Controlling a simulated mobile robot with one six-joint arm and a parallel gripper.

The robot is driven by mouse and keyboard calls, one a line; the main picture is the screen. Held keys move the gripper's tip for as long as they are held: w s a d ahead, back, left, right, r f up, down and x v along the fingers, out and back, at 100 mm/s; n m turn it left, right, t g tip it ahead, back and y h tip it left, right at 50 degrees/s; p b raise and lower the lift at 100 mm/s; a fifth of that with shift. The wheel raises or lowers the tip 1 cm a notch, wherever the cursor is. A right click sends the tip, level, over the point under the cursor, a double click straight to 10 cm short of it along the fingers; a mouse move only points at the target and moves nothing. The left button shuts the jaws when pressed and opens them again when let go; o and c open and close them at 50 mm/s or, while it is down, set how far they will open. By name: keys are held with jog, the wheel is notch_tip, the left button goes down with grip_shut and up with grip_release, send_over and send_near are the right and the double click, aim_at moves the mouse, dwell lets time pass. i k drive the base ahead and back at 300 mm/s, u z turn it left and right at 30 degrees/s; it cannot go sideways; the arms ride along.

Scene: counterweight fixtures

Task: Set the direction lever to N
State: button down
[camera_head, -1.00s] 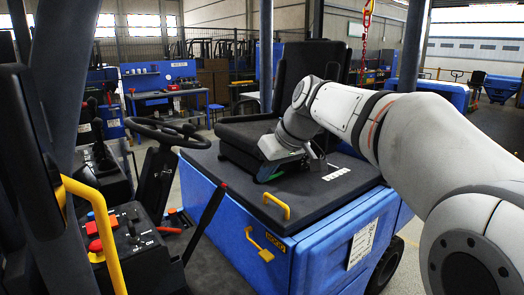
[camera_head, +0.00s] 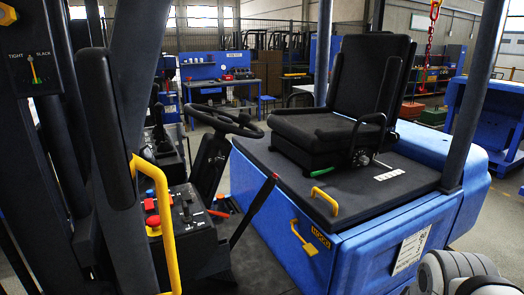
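I cannot tell for sure which lever is the direction lever. A short black lever (camera_head: 186,207) stands upright on the dark control console (camera_head: 188,230) at the lower left, and markings beside it are too small to read. My gripper is out of view. Only part of my arm shows at the bottom right corner.
A steering wheel (camera_head: 223,120) stands between console and seat. A yellow grab bar (camera_head: 165,225) and dark posts rise in front of the console. A red-tipped black lever (camera_head: 254,210) leans near the blue body (camera_head: 275,240). A yellow handle (camera_head: 325,200) sits on the deck.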

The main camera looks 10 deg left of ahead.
aim_at(218, 159)
jog(key=z, duration=0.1)
jog(key=k, duration=0.9)
jog(key=u, duration=0.75)
jog(key=i, duration=1.5)
jog(key=u, duration=0.3)
